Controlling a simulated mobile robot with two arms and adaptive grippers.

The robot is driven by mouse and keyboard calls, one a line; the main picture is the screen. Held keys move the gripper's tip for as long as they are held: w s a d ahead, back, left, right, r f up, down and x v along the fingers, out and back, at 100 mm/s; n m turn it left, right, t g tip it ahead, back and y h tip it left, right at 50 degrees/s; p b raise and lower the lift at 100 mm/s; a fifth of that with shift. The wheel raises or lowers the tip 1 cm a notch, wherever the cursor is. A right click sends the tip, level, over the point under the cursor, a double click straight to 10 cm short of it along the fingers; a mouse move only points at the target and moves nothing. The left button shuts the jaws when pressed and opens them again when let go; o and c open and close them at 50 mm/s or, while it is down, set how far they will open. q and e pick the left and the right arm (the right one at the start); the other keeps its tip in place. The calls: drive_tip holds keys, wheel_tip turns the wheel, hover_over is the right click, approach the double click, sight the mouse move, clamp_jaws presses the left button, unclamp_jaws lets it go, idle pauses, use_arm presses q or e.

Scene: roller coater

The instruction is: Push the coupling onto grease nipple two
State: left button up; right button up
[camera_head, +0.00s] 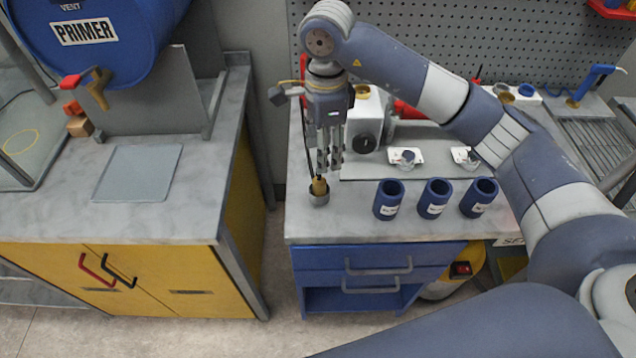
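My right gripper (329,168) points straight down over the front left of the grey bench. Its two fingers are close together, and I cannot tell whether they are open or shut. Just below the fingertips, a brass-coloured piece, probably the coupling (319,186), stands upright in a small grey cup (319,199). A thin dark line, perhaps its hose, runs up beside the gripper. Two white plates with small grey fittings lie behind, a left plate (405,157) and a right plate (465,157). I cannot make out which fitting is grease nipple two. My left gripper is out of view.
Three labelled blue cups stand along the bench front: left (388,199), middle (434,198) and right (479,197). A white box with a black knob (364,142) stands behind the gripper. A pegboard (440,40) closes the back.

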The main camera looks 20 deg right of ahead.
drive_tip(key=p, duration=0.2)
hover_over(321, 179)
drive_tip(key=f, duration=0.5)
drive_tip(key=shift+s+d, duration=0.25)
drive_tip(key=shift+a+f+p, duration=0.15)
drive_tip(key=shift+f+p, duration=0.25)
drive_tip(key=shift+f, duration=0.25)
wheel_tip(321, 179, down, 3)
drive_tip(key=shift+w+a+f+p, duration=0.15)
drive_tip(key=shift+p, duration=0.65)
drive_tip(key=shift+f, duration=0.4)
clamp_jaws()
